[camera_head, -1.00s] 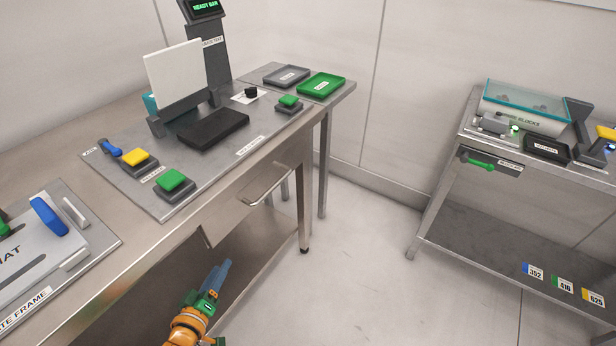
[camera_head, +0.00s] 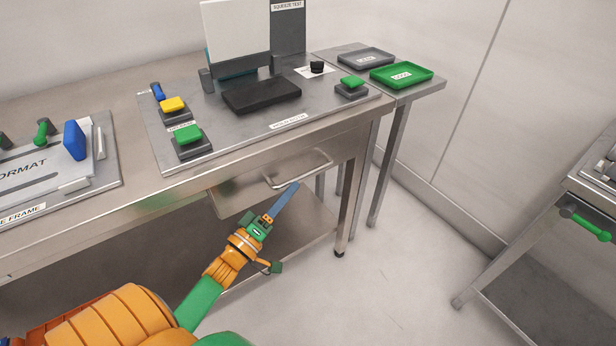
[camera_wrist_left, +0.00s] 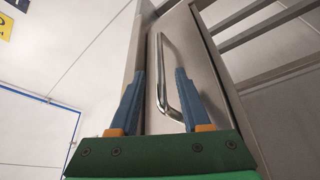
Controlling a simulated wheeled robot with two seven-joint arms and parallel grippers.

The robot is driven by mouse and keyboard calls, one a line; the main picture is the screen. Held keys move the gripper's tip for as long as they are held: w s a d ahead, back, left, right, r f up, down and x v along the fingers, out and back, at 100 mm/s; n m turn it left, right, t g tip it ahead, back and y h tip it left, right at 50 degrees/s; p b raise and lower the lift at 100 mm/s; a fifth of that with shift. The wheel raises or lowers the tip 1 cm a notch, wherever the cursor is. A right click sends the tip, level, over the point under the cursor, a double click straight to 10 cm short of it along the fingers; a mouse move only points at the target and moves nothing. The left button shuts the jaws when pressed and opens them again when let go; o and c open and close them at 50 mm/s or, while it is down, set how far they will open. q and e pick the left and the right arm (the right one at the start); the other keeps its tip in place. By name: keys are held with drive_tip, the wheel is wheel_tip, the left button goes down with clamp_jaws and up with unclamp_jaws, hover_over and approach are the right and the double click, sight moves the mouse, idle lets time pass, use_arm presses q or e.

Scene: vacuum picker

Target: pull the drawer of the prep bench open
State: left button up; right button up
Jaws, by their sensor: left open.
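The prep bench (camera_head: 330,142) is steel, with a drawer (camera_head: 238,193) under its top. A bent metal bar handle (camera_head: 303,172) is on the drawer front. The drawer looks shut, its front near the bench's front edge. My left gripper (camera_head: 290,188) is just below and in front of the handle in the head view. My right gripper is not in view.
On the bench stand a dark tester plate (camera_head: 262,95), green buttons (camera_head: 187,134) and a yellow button (camera_head: 172,104). Bench legs (camera_head: 350,205) stand near my gripper. The floor to the right is clear; another bench (camera_head: 595,190) stands beyond.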

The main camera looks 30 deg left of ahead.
sight(304, 175)
use_arm(q)
drive_tip(key=x, duration=0.6)
drive_tip(key=shift+w, duration=0.3)
clamp_jaws()
idle(1.0)
